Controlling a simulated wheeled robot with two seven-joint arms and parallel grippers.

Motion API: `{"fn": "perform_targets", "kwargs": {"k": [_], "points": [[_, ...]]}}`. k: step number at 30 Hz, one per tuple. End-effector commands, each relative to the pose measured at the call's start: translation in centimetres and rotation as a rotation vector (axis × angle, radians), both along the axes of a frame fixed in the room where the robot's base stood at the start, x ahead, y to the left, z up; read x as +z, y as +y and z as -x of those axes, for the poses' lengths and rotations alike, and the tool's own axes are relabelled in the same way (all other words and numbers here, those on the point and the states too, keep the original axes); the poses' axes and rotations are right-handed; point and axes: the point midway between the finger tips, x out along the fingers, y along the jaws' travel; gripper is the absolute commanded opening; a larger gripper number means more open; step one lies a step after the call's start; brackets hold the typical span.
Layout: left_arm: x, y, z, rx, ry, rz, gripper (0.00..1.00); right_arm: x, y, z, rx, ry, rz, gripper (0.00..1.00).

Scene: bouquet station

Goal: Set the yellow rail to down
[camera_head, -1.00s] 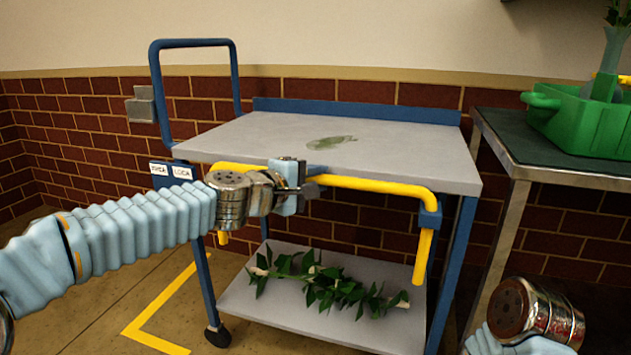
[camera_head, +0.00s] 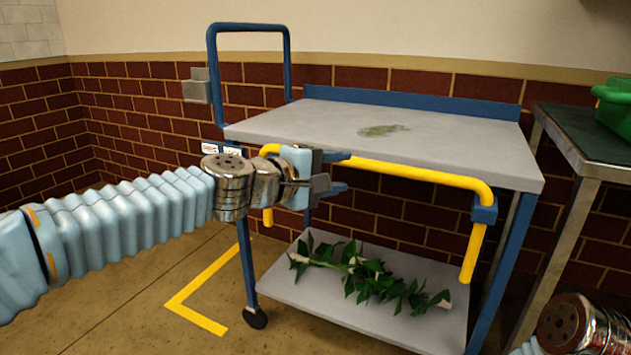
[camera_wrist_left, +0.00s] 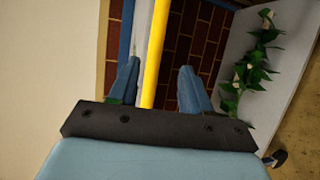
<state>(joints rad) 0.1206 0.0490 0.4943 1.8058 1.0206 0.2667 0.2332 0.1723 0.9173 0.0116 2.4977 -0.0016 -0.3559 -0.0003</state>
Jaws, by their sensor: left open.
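The yellow rail (camera_head: 415,172) runs along the front of a blue and grey cart, just below the tabletop edge. Its long bar is roughly level, and its ends bend downward at both sides. My left gripper (camera_head: 338,172) is open at the left part of the bar and hides some of it in the head view. In the left wrist view, the rail (camera_wrist_left: 156,40) passes between the two open fingers, with a gap to the right finger. Contact with the left finger is unclear. My right gripper is out of view; only the right wrist shows at bottom right.
The cart's tabletop (camera_head: 300,118) holds only a flat green patch (camera_head: 383,130). Leafy stems (camera_head: 370,278) lie on its lower shelf (camera_head: 385,322). Yellow floor tape (camera_head: 195,315) lies at left.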

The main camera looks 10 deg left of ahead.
Motion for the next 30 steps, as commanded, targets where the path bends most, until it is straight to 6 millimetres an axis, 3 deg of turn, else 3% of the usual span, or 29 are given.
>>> {"fn": "perform_targets", "kwargs": {"k": [3, 9, 22, 26, 29, 30], "points": [[0.4, 1.8, 2.0, 0.003, -0.003, -0.002, 0.48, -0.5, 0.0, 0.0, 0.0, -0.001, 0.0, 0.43], [0.8, 3.3, 3.8, 0.0, 0.002, -0.001, 0.48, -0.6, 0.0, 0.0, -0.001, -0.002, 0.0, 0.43], [0.2, 3.7, 3.8, 0.002, 0.011, -0.009, 0.48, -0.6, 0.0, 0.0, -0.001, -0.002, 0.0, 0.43], [-4.6, 4.3, 2.0, 0.02, 0.071, -0.072, 0.48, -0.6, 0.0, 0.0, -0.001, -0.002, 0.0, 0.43], [-11.8, 5.3, 0.2, 0.036, 0.151, -0.175, 0.48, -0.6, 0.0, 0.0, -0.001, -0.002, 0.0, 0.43], [-15.3, 5.8, -0.2, 0.038, 0.188, -0.227, 0.48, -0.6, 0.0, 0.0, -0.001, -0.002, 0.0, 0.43]]}}
